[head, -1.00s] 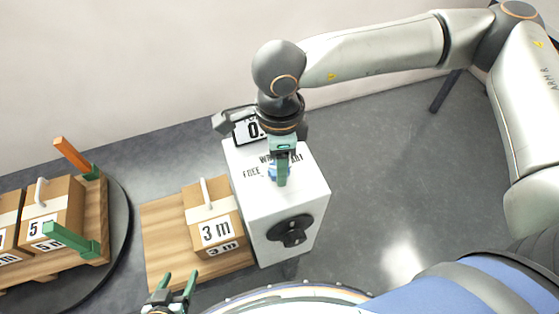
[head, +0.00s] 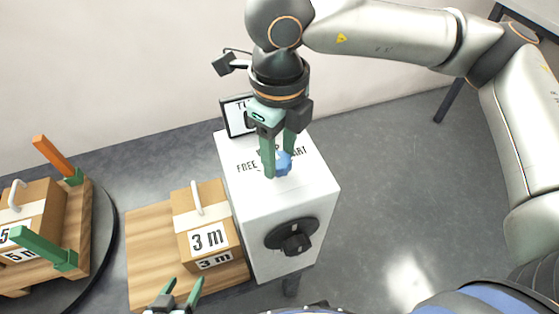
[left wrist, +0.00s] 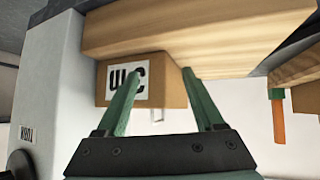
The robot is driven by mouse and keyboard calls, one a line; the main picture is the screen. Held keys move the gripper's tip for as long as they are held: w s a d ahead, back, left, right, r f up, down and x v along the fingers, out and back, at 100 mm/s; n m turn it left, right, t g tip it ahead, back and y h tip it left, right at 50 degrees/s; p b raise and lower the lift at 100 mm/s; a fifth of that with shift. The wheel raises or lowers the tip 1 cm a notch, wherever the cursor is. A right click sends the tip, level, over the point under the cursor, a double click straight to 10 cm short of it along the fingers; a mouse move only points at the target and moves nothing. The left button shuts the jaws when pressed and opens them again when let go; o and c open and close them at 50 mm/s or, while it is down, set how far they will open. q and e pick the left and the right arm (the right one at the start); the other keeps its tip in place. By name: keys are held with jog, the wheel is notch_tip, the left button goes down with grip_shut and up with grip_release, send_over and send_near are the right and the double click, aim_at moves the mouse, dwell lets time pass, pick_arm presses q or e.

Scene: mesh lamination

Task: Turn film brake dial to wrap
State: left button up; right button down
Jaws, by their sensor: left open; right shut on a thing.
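A white cabinet (head: 250,200) stands in the middle of the head view. On its top is a small blue dial (head: 285,163), with printed labels around it; "FREE" is readable and the others are partly covered. My right gripper (head: 277,170) points down from above and is shut on the blue dial, with its green fingers hiding part of it. The dial's exact setting cannot be told. My left gripper (head: 182,290) is open and empty at the bottom edge, in front of the 3 m carton; its fingers also show in the left wrist view (left wrist: 160,90).
A larger black knob (head: 290,237) is on the cabinet's front. A small display (head: 238,114) stands behind its top. The 3 m carton (head: 208,240) sits on a wooden board (head: 150,250) beside the cabinet. More cartons (head: 38,215) with upright posts lie left. Floor at right is clear.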

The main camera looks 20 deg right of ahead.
aim_at(279, 160)
pick_arm(q)
jog(key=shift+s+a+f+b, duration=0.15)
jog(key=shift+s+f+b, duration=0.1)
jog(key=shift+f, duration=0.2)
jog(key=shift+s+a+f+b, duration=0.1)
jog(key=shift+s+f+b, duration=0.1)
jog(key=shift+f, duration=0.2)
pick_arm(e)
jog(key=shift+f+m, duration=0.1)
jog(key=shift+m, duration=0.9)
pick_arm(q)
jog(key=shift+a+f+b, duration=0.1)
jog(key=shift+f+b, duration=0.05)
jog(key=shift+b, duration=0.3)
pick_arm(e)
jog(key=shift+m, duration=0.5)
pick_arm(q)
jog(key=shift+s+f, duration=0.1)
jog(key=shift+f, duration=0.05)
pick_arm(e)
jog(key=shift+c, duration=1.6)
grip_release()
jog(key=shift+r, duration=0.2)
pick_arm(q)
jog(key=shift+r+p, duration=0.7)
jog(key=shift+p, duration=0.2)
pick_arm(e)
notch_tip(279, 160, up, 12)
jog(key=shift+r, duration=0.2)
